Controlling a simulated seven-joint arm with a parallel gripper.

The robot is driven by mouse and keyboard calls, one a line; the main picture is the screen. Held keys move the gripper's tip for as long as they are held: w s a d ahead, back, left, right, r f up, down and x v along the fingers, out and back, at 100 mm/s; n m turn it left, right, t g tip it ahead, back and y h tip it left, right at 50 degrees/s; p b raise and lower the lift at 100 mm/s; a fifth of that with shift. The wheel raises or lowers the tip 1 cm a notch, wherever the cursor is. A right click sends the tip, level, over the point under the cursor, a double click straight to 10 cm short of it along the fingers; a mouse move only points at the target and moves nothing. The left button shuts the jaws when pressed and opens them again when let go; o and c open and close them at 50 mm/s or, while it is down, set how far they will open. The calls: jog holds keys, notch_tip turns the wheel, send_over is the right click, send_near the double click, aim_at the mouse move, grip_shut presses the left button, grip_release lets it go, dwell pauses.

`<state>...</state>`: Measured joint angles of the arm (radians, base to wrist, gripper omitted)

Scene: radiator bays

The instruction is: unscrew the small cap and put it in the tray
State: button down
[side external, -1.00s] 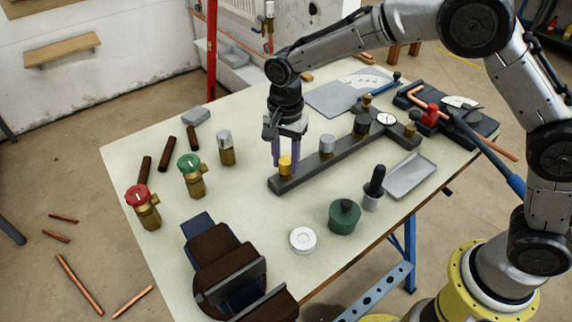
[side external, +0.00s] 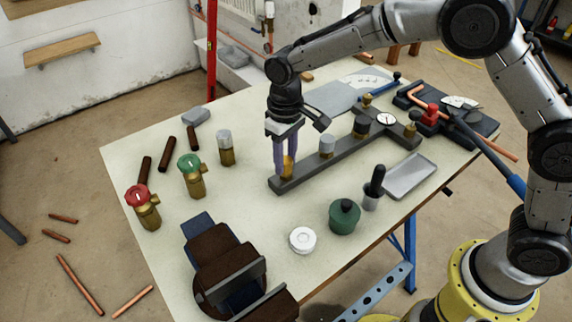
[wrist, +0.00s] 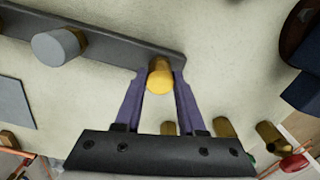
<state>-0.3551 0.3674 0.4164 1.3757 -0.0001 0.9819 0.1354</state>
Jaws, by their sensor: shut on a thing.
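The small cap (wrist: 159,80) is yellow-orange and round, at the near-left end of the dark grey bar (side external: 337,157). In the side view the cap (side external: 288,166) is partly hidden by a finger. My gripper (wrist: 158,92) points down with its purple fingers on either side of the cap, shut on it. The gripper also shows in the side view (side external: 285,168). The cap is still at the bar; the frames do not show how far its thread is turned. The grey metal tray (side external: 408,177) lies empty at the table's right edge.
Along the bar stand a grey cap (side external: 327,145), a dark cap (side external: 361,126) and a gauge (side external: 386,119). A black-handled tool in a cup (side external: 373,190), a green pot (side external: 344,216) and a white roll (side external: 302,240) stand in front. A vise (side external: 225,265) is at the near edge.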

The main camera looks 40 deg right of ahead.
jog(key=n, duration=0.4)
jog(key=shift+n, duration=0.3)
jog(key=c, duration=0.7)
grip_release()
